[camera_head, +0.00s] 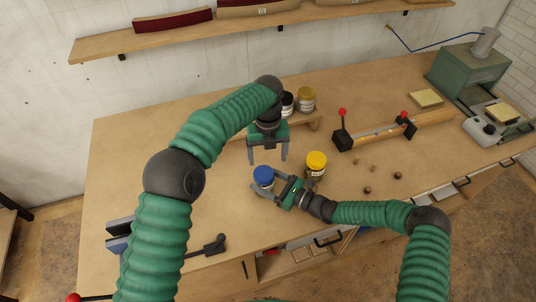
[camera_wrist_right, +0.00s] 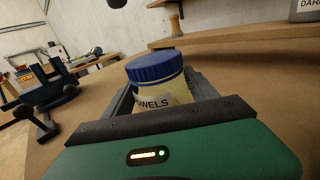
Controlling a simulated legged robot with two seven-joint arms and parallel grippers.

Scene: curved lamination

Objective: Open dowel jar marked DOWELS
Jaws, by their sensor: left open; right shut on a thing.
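The dowel jar (camera_head: 263,184) stands on the workbench with its blue lid (camera_head: 264,174) on. In the right wrist view the clear jar (camera_wrist_right: 165,94) holds pale contents, its label reads "OWELS", and its blue lid (camera_wrist_right: 155,67) is seated on top. My right gripper (camera_head: 270,186) comes from the right and is shut on the jar's body, below the lid. My left gripper (camera_head: 267,160) points downward, open and empty, just behind and above the lid. I cannot tell its exact height over the lid.
Dark-lidded and amber jars (camera_head: 306,99) stand on a low wooden riser (camera_head: 317,121) behind. A clamp fixture with red knobs (camera_head: 375,133) and small wooden pieces (camera_head: 368,189) lie right.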

